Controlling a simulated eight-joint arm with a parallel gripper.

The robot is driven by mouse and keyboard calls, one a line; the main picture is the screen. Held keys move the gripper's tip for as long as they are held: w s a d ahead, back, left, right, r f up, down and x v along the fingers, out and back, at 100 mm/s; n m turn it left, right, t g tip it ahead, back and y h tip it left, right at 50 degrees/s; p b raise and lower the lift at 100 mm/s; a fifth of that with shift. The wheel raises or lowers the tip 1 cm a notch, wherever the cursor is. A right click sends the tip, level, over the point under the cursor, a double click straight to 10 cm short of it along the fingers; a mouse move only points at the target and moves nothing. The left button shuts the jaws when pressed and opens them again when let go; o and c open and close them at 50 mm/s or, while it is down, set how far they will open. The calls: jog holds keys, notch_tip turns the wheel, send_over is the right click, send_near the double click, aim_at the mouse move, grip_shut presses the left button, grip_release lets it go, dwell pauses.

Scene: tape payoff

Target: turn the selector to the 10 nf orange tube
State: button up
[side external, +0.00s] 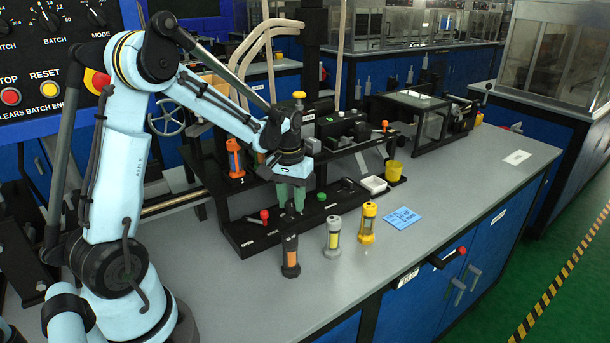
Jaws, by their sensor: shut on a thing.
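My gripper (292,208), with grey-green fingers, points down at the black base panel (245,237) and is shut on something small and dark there. It appears to be the selector, but the fingers hide most of it and its pointing direction cannot be told. An orange tube (235,160) stands upright in the black frame to the left of my gripper. A dark tube with an orange band (291,260) stands on the bench in front of the panel. Any 10 nF label is too small to read.
A grey tube with a yellow band (332,240) and a yellow tube (367,222) stand on the bench, beside a blue card (402,218). A red-tipped lever (265,216) and green knob (321,197) flank my gripper.

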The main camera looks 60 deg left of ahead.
aim_at(290, 203)
jog(key=o, duration=1)
jog(key=shift+o, duration=0.2)
notch_tip(290, 203, up, 12)
jog(key=shift+s+a, duration=0.1)
jog(key=s+d+m+t, duration=0.2)
jog(key=d, duration=0.2)
jog(key=s+d+f+m+t, duration=0.1)
jog(key=s+d+m+t, duration=0.1)
jog(key=d, duration=0.3)
jog(key=s+d+m+t, duration=0.2)
jog(key=s+d, duration=0.2)
jog(key=d, duration=0.1)
jog(key=shift+d+f, duration=0.25)
jog(key=shift+f, duration=0.1)
jog(key=shift+s+d+f+m+t, duration=0.2)
jog(key=shift+d+f+m+t, duration=0.1)
jog(key=shift+d+t, duration=0.1)
